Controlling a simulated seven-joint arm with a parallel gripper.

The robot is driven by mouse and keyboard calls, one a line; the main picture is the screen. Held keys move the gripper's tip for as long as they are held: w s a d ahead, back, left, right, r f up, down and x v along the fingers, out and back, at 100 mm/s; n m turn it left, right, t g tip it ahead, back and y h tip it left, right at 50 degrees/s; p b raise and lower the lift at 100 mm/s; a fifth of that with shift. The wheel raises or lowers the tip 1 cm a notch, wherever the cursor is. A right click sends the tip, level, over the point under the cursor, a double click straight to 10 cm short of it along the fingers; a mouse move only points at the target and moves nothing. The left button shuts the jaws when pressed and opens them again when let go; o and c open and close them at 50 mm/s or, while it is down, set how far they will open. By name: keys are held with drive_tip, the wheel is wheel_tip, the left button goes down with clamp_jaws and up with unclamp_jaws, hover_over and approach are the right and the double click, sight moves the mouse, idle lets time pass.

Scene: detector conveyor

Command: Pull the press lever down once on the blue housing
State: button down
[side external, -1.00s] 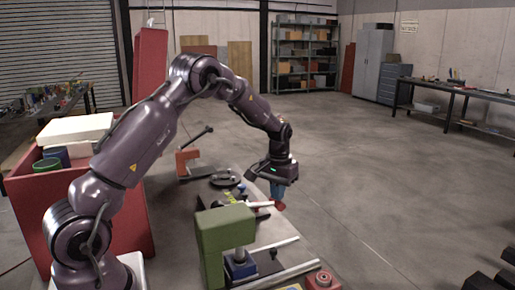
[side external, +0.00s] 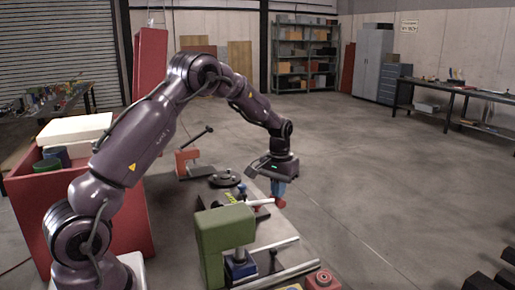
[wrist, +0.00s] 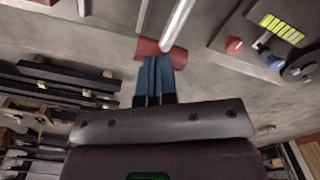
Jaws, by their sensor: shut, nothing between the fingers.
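A green press frame (side external: 225,232) stands at the front of the bench with a blue block (side external: 240,266) beneath its head. A pale lever rod (side external: 262,203) runs from beside the frame to a red grip (side external: 280,203). In the wrist view the metal rod (wrist: 178,25) meets the red grip (wrist: 176,56). My gripper (side external: 279,195) has blue fingers, pointing down and shut, at the red grip. In the wrist view the fingers (wrist: 155,62) overlap the grip's edge and hide part of it. Whether they touch it I cannot tell.
Metal rails (side external: 275,245) lie right of the press. A red box with a button (side external: 322,281) sits at the front. Open floor lies right of the bench.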

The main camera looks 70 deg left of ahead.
drive_tip(key=shift+r, duration=1.65)
drive_tip(key=s+r, duration=0.3)
drive_tip(key=r, duration=0.5)
drive_tip(key=s+r, duration=0.3)
drive_tip(key=r, duration=0.5)
drive_tip(key=shift+r, duration=0.3)
drive_tip(key=shift+w, duration=0.15)
drive_tip(key=s+d+f+m+t, duration=0.1)
drive_tip(key=s+d+m+t, duration=0.4)
drive_tip(key=s+d, duration=1.3)
drive_tip(key=shift+s+d+m+t, duration=0.35)
drive_tip(key=shift+d+m, duration=0.15)
drive_tip(key=shift+d, duration=0.4)
